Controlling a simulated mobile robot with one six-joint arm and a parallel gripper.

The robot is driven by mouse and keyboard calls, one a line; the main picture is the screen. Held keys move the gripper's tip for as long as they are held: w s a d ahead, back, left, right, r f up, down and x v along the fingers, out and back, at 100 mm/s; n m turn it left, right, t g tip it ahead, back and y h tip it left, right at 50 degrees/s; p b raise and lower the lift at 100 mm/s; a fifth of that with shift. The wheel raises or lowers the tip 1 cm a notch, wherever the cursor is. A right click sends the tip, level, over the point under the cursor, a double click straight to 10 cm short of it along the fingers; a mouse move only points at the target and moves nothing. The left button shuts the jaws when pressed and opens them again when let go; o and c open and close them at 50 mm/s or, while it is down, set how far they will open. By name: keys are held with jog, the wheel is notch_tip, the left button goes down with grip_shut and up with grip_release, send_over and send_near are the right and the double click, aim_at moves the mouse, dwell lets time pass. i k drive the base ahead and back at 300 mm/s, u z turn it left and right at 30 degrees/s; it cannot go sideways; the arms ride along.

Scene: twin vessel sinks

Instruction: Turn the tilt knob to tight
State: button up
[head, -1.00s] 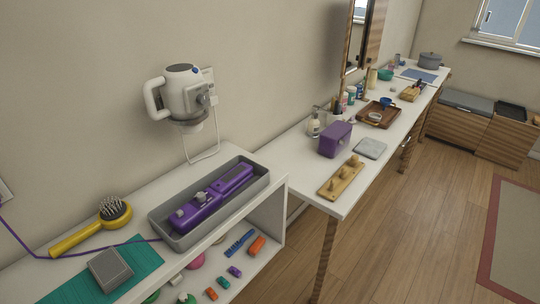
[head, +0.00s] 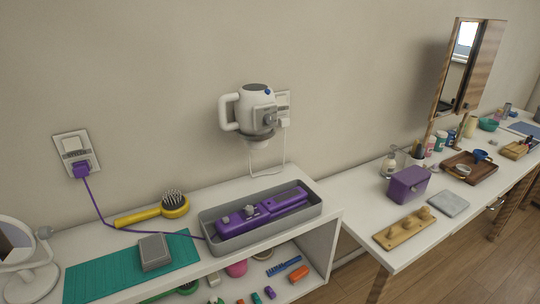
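A white round tabletop mirror (head: 16,245) stands at the far left, cut off by the picture edge. A small grey knob (head: 45,232) sits at the right side of its frame; it looks like the tilt knob, but no marking is readable and its setting cannot be told. Other knob-like parts show on the purple hair tool (head: 262,212) in the grey tray and on the wall holder (head: 267,119) of the white appliance. My gripper is not in view.
A teal mat (head: 95,272) with a grey block (head: 154,252) lies right of the mirror. A yellow brush (head: 151,212) and a purple cord (head: 120,230) lie behind it. The grey tray (head: 268,241) stands further right. Small items fill the shelf below.

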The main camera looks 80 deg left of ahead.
aim_at(45, 232)
jog(key=u, duration=1.2)
jog(key=k, duration=0.1)
jog(key=u, duration=2.95)
jog(key=i, duration=1)
jog(key=u, duration=0.3)
jog(key=k, duration=0.4)
jog(key=z, duration=0.7)
